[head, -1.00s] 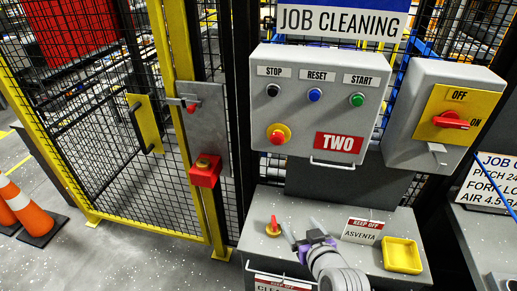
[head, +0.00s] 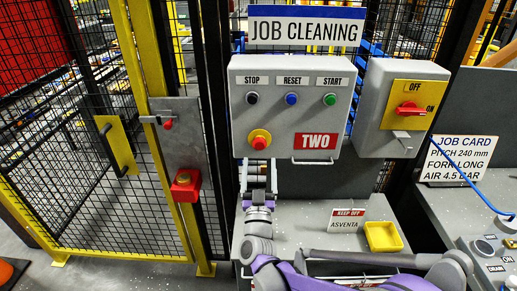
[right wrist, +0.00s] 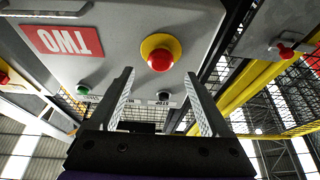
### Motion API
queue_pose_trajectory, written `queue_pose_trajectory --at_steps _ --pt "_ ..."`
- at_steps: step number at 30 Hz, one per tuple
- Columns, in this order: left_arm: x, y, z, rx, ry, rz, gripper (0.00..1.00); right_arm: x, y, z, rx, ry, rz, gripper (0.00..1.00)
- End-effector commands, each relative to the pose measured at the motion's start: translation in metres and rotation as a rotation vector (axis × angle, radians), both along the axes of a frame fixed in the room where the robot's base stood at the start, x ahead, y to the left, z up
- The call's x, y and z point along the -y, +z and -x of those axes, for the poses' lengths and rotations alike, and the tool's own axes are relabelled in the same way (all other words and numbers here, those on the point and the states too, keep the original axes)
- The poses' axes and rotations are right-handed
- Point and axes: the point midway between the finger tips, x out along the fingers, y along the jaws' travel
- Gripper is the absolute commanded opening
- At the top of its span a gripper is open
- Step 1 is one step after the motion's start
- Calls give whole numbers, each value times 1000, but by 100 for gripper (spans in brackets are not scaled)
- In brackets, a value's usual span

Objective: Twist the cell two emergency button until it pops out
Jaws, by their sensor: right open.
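The cell two emergency button is a red mushroom knob on a yellow round base (head: 259,140), at the lower left of the grey panel marked TWO (head: 345,100). In the right wrist view the red knob (right wrist: 160,59) is just beyond the fingertips, roughly centred between them. My right gripper (head: 258,164) is right below the button in the head view. In the right wrist view its fingers (right wrist: 159,76) are spread, empty and apart from the knob. Whether the knob is pressed in cannot be told. My left gripper is not in view.
A metal handle (head: 317,162) juts from the panel's lower edge. A mesh gate with a red lock (head: 185,185) stands left.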

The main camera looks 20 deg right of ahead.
Motion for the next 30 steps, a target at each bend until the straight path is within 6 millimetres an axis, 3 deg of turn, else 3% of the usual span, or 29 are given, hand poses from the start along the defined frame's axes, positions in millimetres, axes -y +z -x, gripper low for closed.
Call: queue_pose_trajectory --at_steps 3,9,21,30 --pt "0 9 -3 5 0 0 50 6 12 -21 2 -1 1 81" --pt "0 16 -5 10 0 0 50 12 20 -42 1 0 0 81" --pt "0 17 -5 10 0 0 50 14 21 -48 0 1 0 80" --pt "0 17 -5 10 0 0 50 14 21 -48 0 1 0 26"
